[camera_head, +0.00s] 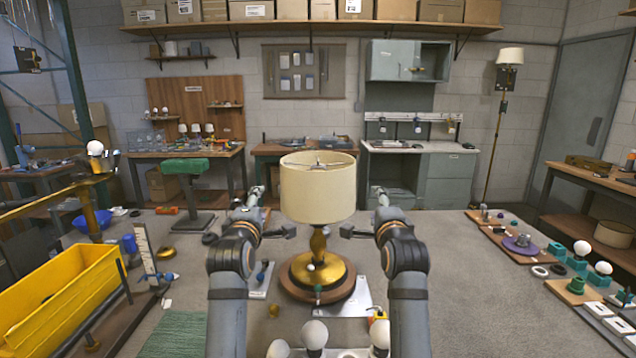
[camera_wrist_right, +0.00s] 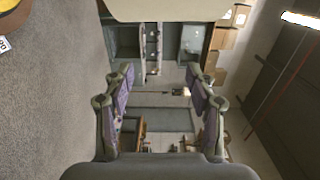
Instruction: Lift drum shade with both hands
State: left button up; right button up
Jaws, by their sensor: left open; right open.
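The cream drum shade (camera_head: 318,190) sits upright on a brass lamp with a round wooden base (camera_head: 318,277), in the middle of the table. My left gripper (camera_head: 284,217) is left of the lamp, just below the shade's lower edge and apart from it. My right gripper (camera_head: 354,217) is right of the lamp at about the same height, also apart. In the right wrist view the right gripper's two fingers (camera_wrist_right: 160,90) are spread with nothing between them. The shade's edge (camera_wrist_right: 175,8) shows at the top of that view.
Bulbs (camera_head: 314,334) stand in front of the lamp, between my forearms. A yellow bin (camera_head: 62,300) is at the left. Boards with small parts and bulbs (camera_head: 520,245) lie at the right. Grey tabletop (camera_head: 470,290) right of my right arm is clear.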

pick_arm(q)
jog(key=w+d, duration=0.1)
jog(key=w, duration=1.2)
jog(key=shift+w+d+r, duration=0.15)
jog(key=shift+d, duration=0.05)
pick_arm(e)
jog(key=w+a, duration=0.1)
jog(key=w, duration=1.2)
jog(key=shift+w+a+r, duration=0.15)
jog(key=shift+a, duration=0.05)
pick_arm(q)
jog(key=shift+d+r, duration=0.1)
jog(key=shift+d, duration=0.4)
pick_arm(e)
jog(key=shift+a, duration=0.5)
